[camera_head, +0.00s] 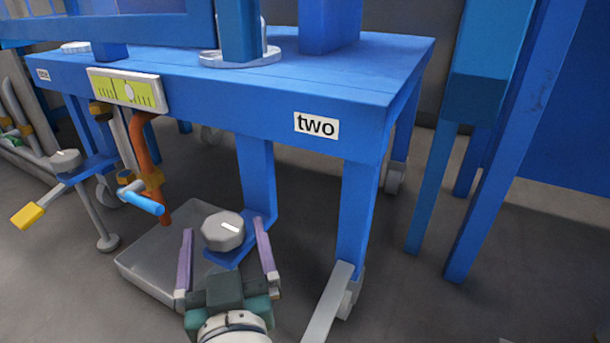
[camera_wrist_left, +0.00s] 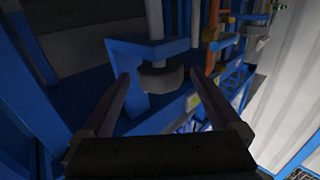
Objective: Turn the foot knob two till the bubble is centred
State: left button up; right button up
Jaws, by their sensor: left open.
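The foot knob two (camera_head: 223,231) is a grey faceted knob with a white mark on top, on a blue bracket below the table corner labelled "two" (camera_head: 317,125). It also shows in the left wrist view (camera_wrist_left: 160,79). My left gripper (camera_head: 224,227) is open, its purple fingers on either side of the knob with gaps visible. In the wrist view the knob lies between the fingertips; contact is not visible. The bubble level (camera_head: 127,91) is a yellow-green vial on the table's front edge. Its pale bubble (camera_head: 129,91) appears near the middle. My right gripper is out of view.
The blue table (camera_head: 360,70) overhangs the knob. An orange pipe (camera_head: 143,165) with a blue handle (camera_head: 142,199) stands left of it. A grey slab (camera_head: 165,262) lies on the floor. Another grey knob (camera_head: 65,160) is at the far left. Blue posts (camera_head: 470,200) stand right.

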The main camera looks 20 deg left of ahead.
pick_arm(q)
jog(key=shift+x, duration=1)
jog(key=shift+w+a, duration=0.1)
jog(key=shift+a, duration=0.15)
jog(key=shift+d, duration=0.2)
jog(key=c, duration=0.5)
jog(key=shift+a, duration=0.1)
jog(key=c, duration=0.9)
jog(key=shift+o, duration=0.2)
jog(key=shift+r+m+t+h+p, duration=0.1)
jog(key=shift+m+t+h+p, duration=0.5)
jog(key=shift+h, duration=0.3)
jog(key=shift+m+t+h+p, duration=0.3)
jog(key=shift+m+t+h, duration=0.2)
jog(key=shift+m+h, duration=0.35)
jog(key=m+t+h, duration=0.1)
jog(key=m+h, duration=0.1)
jog(key=h, duration=0.1)
jog(key=shift+m+h, duration=0.65)
jog(key=shift+h, duration=0.5)
jog(key=shift+t, duration=0.3)
